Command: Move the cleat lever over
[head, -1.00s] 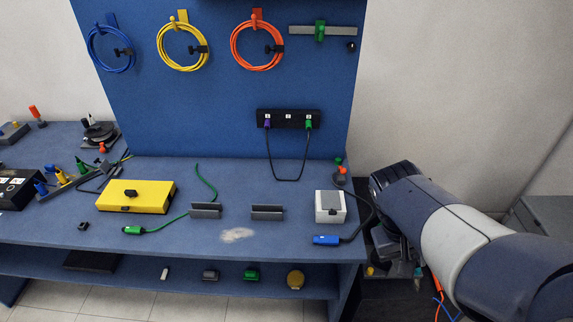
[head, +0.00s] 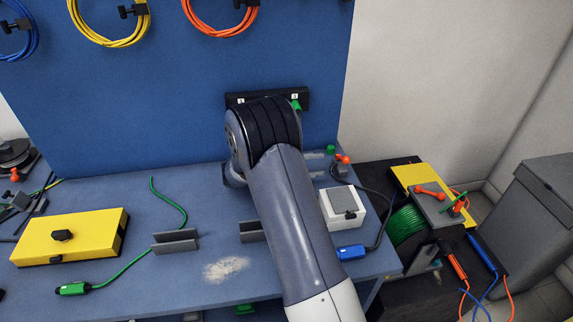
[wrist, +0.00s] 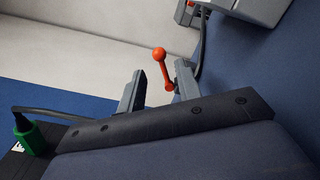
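An orange-red lever with a ball end (head: 343,158) stands at the right end of the blue bench, where a black cable runs past its dark base. In the wrist view the lever (wrist: 165,72) shows ahead, in the gap between my fingers as pictured. My gripper (wrist: 159,69) is open, its two grey fingers apart. I cannot tell that either finger touches the lever. The head view hides the gripper behind my arm.
A white box (head: 339,220) and a blue plug (head: 350,252) lie near the lever. A black socket panel (head: 235,98) with a green plug (head: 296,105) is on the blue backboard.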

